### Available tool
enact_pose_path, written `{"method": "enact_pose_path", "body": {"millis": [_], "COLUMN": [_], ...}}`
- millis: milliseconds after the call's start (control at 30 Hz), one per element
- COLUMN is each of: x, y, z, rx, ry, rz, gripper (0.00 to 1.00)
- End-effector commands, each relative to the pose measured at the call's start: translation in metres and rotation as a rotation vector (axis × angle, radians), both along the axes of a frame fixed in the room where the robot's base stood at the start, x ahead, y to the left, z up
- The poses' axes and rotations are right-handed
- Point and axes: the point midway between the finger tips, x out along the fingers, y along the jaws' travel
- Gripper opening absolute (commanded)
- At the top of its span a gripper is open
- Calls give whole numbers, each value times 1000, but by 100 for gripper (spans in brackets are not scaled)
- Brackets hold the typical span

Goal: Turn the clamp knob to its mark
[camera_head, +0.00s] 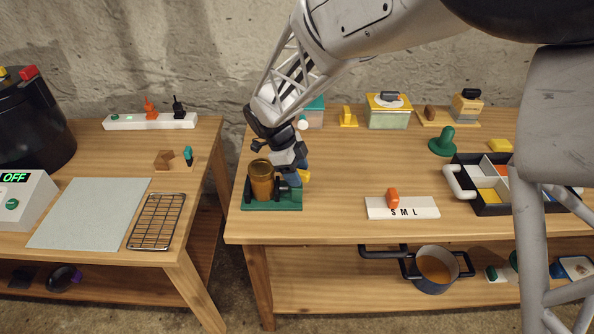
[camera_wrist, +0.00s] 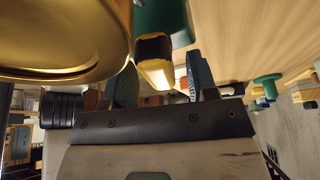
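An amber jar (camera_head: 262,182) with a gold lid (camera_wrist: 55,35) stands upright on the green clamp base (camera_head: 270,206) at the left of the right-hand table. The clamp knob (camera_head: 304,176) is yellow, right of the jar. In the wrist view the knob (camera_wrist: 156,65) is yellow with a black band, beside a green part of the clamp (camera_wrist: 160,18). My gripper (camera_wrist: 163,84) is open, its two blue-grey fingers either side of the knob's end, with a gap at the right finger. In the head view my gripper (camera_head: 296,173) partly hides the clamp. I cannot make out the mark.
A white S M L strip (camera_head: 402,212) with an orange piece lies right of the clamp. Farther right are a green knobbed piece (camera_head: 441,142) and a black divided tray (camera_head: 480,207). Boxes (camera_head: 388,118) stand along the back. Bare tabletop lies between the clamp and the strip.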

Motion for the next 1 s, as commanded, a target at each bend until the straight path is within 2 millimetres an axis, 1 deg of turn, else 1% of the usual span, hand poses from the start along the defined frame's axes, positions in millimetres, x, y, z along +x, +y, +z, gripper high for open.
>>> {"method": "enact_pose_path", "body": {"millis": [233,367,567,800,1000], "x": [0,1,3,7,9], "y": [0,2,10,21,27], "z": [1,6,24,53,68], "rx": [0,1,1,0,0], "ry": [-1,-1,-1,-1,-1], "rz": [0,0,1,2,0], "gripper": [53,53,53,53,53]}}
